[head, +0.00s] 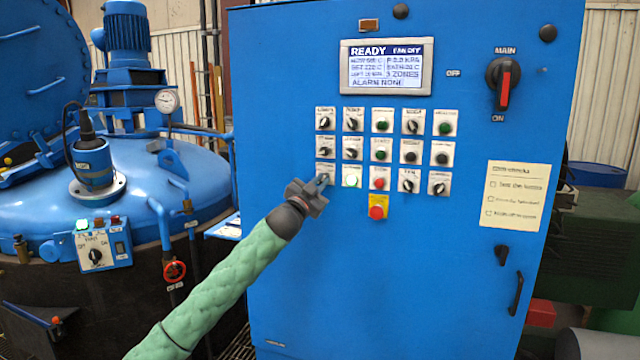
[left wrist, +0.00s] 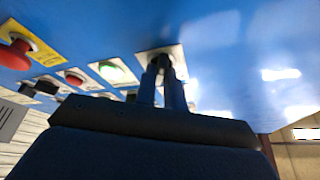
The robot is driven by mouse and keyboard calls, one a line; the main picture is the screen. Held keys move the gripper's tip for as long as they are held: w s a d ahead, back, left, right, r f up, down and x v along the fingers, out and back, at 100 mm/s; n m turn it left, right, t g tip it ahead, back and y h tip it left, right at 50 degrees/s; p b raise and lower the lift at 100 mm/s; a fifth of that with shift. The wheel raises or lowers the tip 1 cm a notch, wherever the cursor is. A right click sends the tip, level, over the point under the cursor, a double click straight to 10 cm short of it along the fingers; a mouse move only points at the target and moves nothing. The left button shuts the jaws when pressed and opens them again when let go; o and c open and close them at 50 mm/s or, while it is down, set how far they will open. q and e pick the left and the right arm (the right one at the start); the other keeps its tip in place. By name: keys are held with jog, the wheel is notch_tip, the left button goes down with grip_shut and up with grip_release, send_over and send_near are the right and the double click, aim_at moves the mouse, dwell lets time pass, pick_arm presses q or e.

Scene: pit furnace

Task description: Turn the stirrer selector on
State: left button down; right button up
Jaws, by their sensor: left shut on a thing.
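The blue control cabinet (head: 300,270) carries rows of selectors and buttons. My left gripper (head: 322,181) is at the leftmost switch of the bottom row, a black selector on a white plate. In the left wrist view my left gripper (left wrist: 165,76) has its two fingers close together around the black selector knob (left wrist: 166,60), shut on it. The fingers hide most of the knob, so its direction cannot be told. The plate's label is too small to read, so I cannot confirm it is the stirrer's. My right gripper is out of view.
Right of the held knob are a lit green button (head: 351,181) and a red button (head: 379,183). A red emergency button (head: 376,212) sits below. The display (head: 386,67) reads READY, FAN OFF. The main switch (head: 503,84) is at upper right. The furnace (head: 150,190) stands left.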

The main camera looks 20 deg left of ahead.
pick_arm(q)
jog(key=c, duration=1.5)
grip_release()
